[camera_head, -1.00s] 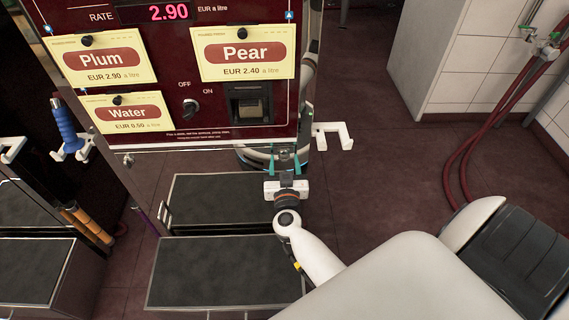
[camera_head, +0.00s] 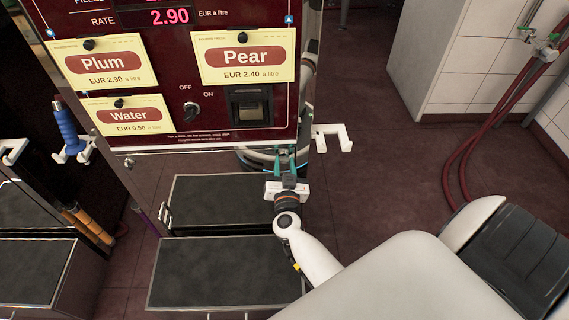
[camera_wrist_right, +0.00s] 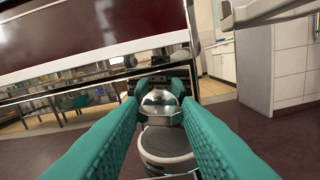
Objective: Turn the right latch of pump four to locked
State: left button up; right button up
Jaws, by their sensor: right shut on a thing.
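The pump's dark red front panel (camera_head: 170,145) fills the upper left of the head view; its number does not show. A small metal latch (camera_head: 129,162) sits below the panel's lower left edge. My right gripper (camera_head: 288,158) is at the panel's lower right edge, its teal fingers pointing up at it. In the right wrist view the fingers (camera_wrist_right: 160,108) are closed about a rounded silver knob (camera_wrist_right: 160,99), which looks like the right latch. Its turned position cannot be read. In the head view the gripper hides this latch. My left gripper is not in view.
A white hook bracket (camera_head: 333,138) sticks out just right of the panel edge, close to my right gripper. Dark platforms (camera_head: 225,270) lie below. A blue-handled nozzle (camera_head: 67,130) hangs at left. Red hoses (camera_head: 460,165) hang at right. Floor between is clear.

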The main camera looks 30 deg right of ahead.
jog(key=m, duration=0.3)
jog(key=shift+m+p, duration=0.35)
jog(key=shift+m, duration=0.05)
jog(key=m, duration=0.3)
jog(key=shift+f+m, duration=0.1)
jog(key=shift+m, duration=0.2)
jog(key=shift+s+d+f+m+b, duration=0.1)
jog(key=shift+m+b, duration=0.35)
jog(key=shift+m, duration=1.6)
jog(key=shift+d+f+m+b, duration=0.1)
jog(key=shift+m+b, duration=0.3)
jog(key=shift+m, duration=1.65)
jog(key=o, duration=1)
jog(key=shift+a, duration=0.1)
jog(key=v, duration=0.7)
jog(key=shift+s+a+p, duration=0.15)
jog(key=shift+s+p, duration=0.05)
jog(key=shift+p, duration=0.15)
